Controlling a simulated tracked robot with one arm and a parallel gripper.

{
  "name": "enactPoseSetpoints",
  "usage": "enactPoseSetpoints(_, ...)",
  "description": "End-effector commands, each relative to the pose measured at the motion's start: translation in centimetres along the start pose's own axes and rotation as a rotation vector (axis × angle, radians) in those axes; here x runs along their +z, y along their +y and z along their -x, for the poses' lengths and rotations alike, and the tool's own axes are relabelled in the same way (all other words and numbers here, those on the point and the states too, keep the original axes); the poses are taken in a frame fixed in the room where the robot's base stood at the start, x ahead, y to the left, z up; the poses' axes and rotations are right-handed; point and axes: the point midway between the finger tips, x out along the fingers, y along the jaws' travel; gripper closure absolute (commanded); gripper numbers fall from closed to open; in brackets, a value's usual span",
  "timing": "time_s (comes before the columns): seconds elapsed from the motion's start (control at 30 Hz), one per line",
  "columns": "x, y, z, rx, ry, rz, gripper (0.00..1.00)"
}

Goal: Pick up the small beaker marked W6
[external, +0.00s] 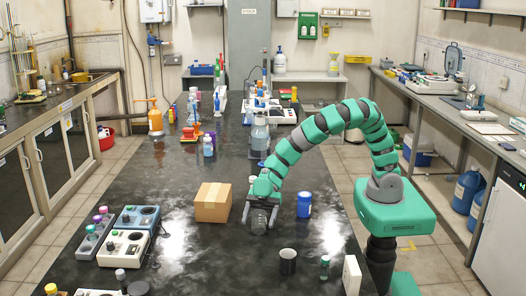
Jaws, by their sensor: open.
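My green arm reaches left over the dark bench, and my gripper (260,220) points down near the bench top, just right of a cardboard box. Its fingers are small and dark here, and whatever is between or under them is hidden. It holds nothing that I can make out. No marking W6 is readable in this view, so I cannot tell which vessel is the small beaker. A small dark cup-like vessel (288,262) stands upright near the front of the bench, apart from my gripper and to its lower right.
The cardboard box (213,203) stands close left of my gripper. A blue-lidded jar (304,205) stands to the right, and a large clear bottle (260,136) behind. A small green-capped vial (324,267) and white box (351,275) are at front right. Instruments (123,248) occupy the left.

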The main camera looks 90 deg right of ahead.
Motion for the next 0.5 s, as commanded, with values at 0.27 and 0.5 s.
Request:
enactPoseSetpoints(0.27,-0.03,0.02,0.06,0.0,0.0,0.0,0.64)
enactPoseSetpoints(0.5,-0.01,0.02,0.07,0.0,0.0,-0.001,0.77)
